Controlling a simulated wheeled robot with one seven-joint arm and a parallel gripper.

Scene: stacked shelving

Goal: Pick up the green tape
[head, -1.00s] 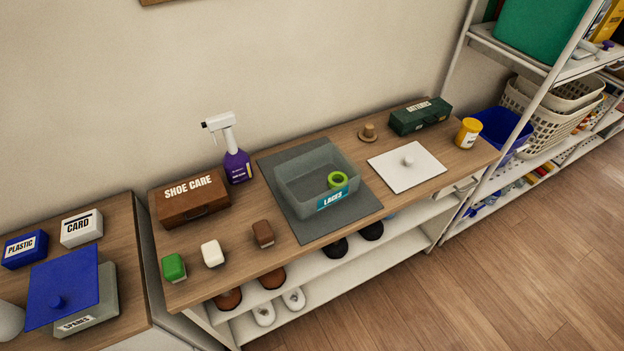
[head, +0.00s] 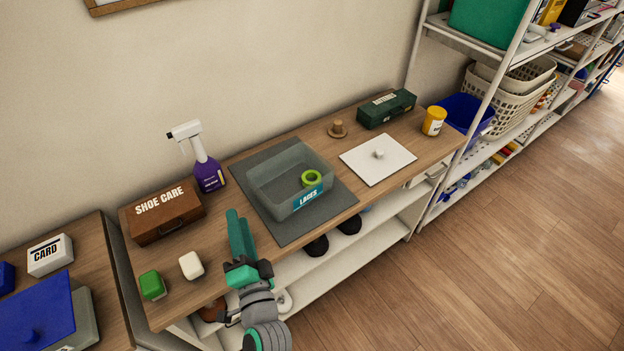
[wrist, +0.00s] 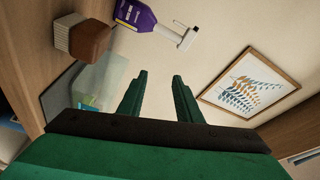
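The green tape (head: 312,178) is a bright green ring lying inside the translucent grey bin labelled LACES (head: 262,191), near its front right corner. The bin stands on a dark grey mat (head: 333,206) on the wooden bench top. My gripper (head: 236,217) is at the bench's front edge, left of the bin and apart from it. In the wrist view its two green fingers (wrist: 158,82) are spread apart with nothing between them. The bin also shows in the wrist view (wrist: 98,82), left of the fingers; I cannot make out the tape there.
A purple spray bottle (head: 207,172) and a brown SHOE CARE box (head: 165,211) stand behind and left of my gripper. A white lid (head: 377,159) lies flat right of the bin. A framed picture (wrist: 250,82) hangs on the wall.

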